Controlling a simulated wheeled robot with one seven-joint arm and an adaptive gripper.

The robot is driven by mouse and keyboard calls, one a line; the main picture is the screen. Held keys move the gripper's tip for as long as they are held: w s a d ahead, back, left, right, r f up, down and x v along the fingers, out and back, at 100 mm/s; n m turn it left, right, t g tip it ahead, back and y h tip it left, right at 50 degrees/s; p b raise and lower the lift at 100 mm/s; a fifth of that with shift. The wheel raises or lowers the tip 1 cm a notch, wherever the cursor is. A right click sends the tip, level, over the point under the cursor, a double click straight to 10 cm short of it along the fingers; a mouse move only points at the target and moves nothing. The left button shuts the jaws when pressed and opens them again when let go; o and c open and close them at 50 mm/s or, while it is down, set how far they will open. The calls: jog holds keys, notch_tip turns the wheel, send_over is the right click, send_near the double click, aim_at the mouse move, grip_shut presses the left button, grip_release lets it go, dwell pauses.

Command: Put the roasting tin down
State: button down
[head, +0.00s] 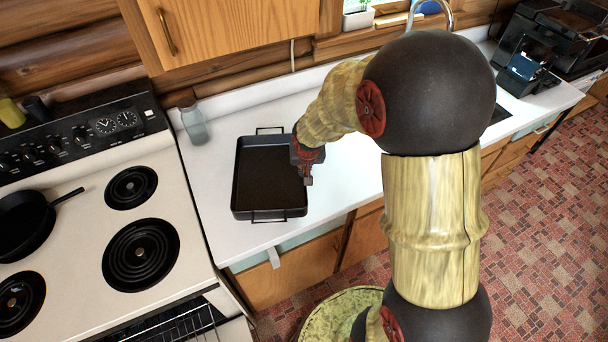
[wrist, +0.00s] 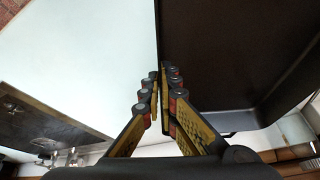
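The roasting tin (head: 268,172) is a dark rectangular pan with a wire handle at each short end. It looks level and empty, over the white counter just right of the stove. I cannot tell whether it rests on the counter or hangs slightly above it. My gripper (head: 307,180) is at the tin's right long side, pointing down. In the wrist view my gripper's fingers (wrist: 161,88) are closed in on either side of the wall of the tin (wrist: 215,50). The fingertips partly hide the gripped rim.
The white counter (head: 222,148) has free room around the tin. A glass jar (head: 194,124) stands behind it to the left. The stove (head: 92,228) is on the left, with a black frying pan (head: 24,222) on it. Cupboards hang above the counter.

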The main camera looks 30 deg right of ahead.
jog(key=shift+w+d+f, duration=0.25)
jog(key=shift+w+f, duration=0.4)
jog(key=shift+f, duration=0.25)
jog(key=shift+f+b, duration=0.6)
jog(key=shift+f, duration=0.75)
jog(key=shift+f, duration=0.15)
jog(key=c, duration=2)
grip_release()
jog(key=shift+c, duration=0.2)
